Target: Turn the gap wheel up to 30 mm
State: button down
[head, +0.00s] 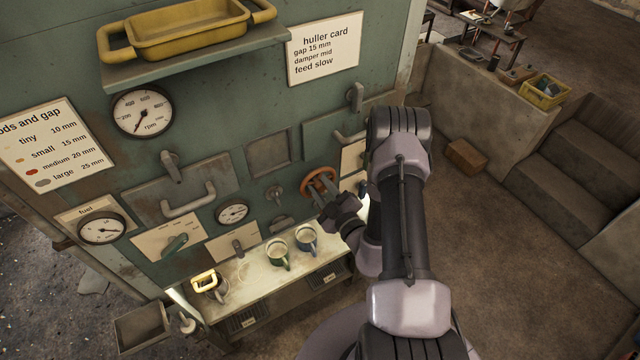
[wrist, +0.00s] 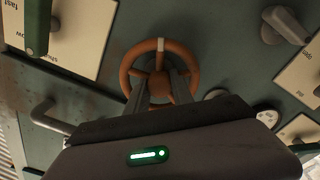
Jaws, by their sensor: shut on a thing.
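The gap wheel, an orange-brown handwheel (head: 320,170), sits on the green machine panel right of centre in the head view. In the wrist view its round rim (wrist: 127,66) faces me, with a pale mark at the top of the rim. My gripper (head: 316,191) reaches the wheel from the lower right. In the wrist view the two fingers of my gripper (wrist: 160,84) reach the middle of the wheel and are shut on it around the hub. No millimetre reading for the wheel can be made out; my arm covers part of the panel to its right.
A lever (wrist: 286,24) and a grey bar handle (wrist: 48,115) stick out near the wheel. A huller card (head: 325,48) reads gap 15 mm.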

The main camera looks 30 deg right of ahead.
jog(key=m, duration=0.4)
jog(key=shift+d+r+m+p, duration=0.1)
jog(key=shift+r+m+p, duration=0.1)
jog(key=shift+m+p, duration=0.2)
dwell(0.4)
jog(key=c, duration=1.4)
grip_release()
jog(key=shift+w+f, duration=0.1)
